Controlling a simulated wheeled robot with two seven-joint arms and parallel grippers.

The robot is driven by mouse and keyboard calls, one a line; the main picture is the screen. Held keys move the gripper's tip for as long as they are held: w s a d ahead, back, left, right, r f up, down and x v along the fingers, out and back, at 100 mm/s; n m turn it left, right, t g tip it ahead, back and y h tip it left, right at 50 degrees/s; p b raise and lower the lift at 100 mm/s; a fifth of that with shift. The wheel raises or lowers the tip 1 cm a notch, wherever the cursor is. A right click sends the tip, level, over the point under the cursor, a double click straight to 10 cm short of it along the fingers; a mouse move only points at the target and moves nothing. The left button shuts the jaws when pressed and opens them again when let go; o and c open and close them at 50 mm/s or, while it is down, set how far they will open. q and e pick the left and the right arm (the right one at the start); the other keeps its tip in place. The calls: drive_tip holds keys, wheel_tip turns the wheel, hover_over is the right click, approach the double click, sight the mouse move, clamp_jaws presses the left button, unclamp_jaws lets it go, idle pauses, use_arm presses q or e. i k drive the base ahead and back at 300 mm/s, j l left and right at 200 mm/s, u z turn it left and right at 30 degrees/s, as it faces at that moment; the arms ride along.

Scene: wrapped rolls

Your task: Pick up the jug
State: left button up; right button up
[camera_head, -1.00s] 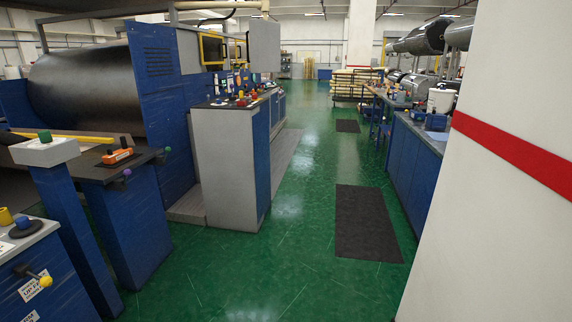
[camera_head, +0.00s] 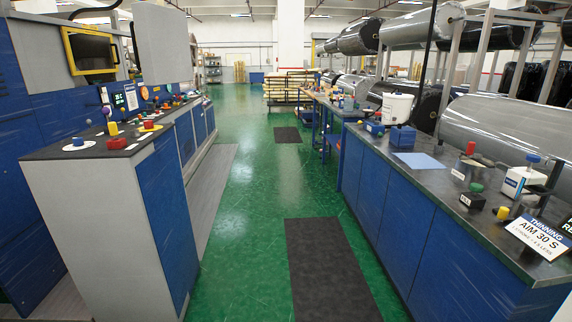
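I cannot make out a clear jug. A white bucket-like container (camera_head: 397,107) stands upright on the right-hand counter, well ahead of me; at this size I cannot tell if it is the jug. Small blue items (camera_head: 402,136) sit on the counter just in front of it. Neither of my grippers is in view.
The blue counter (camera_head: 400,190) with a dark top runs along the right, carrying knobs and a sign (camera_head: 538,236). A grey-and-blue control console (camera_head: 85,205) stands on the left. Between them lies open green floor (camera_head: 240,190) with flat dark mats (camera_head: 330,265).

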sight(348, 102)
drive_tip(key=i, duration=0.65)
drive_tip(key=i+z, duration=0.1)
drive_tip(key=i, duration=0.5)
drive_tip(key=i+z, duration=0.1)
drive_tip(key=i, duration=0.55)
drive_tip(key=i+j, duration=0.15)
drive_tip(key=i, duration=0.45)
drive_tip(key=i+j+z, duration=0.1)
drive_tip(key=i, duration=0.55)
drive_tip(key=i+j, duration=0.15)
drive_tip(key=i, duration=0.45)
drive_tip(key=z, duration=0.05)
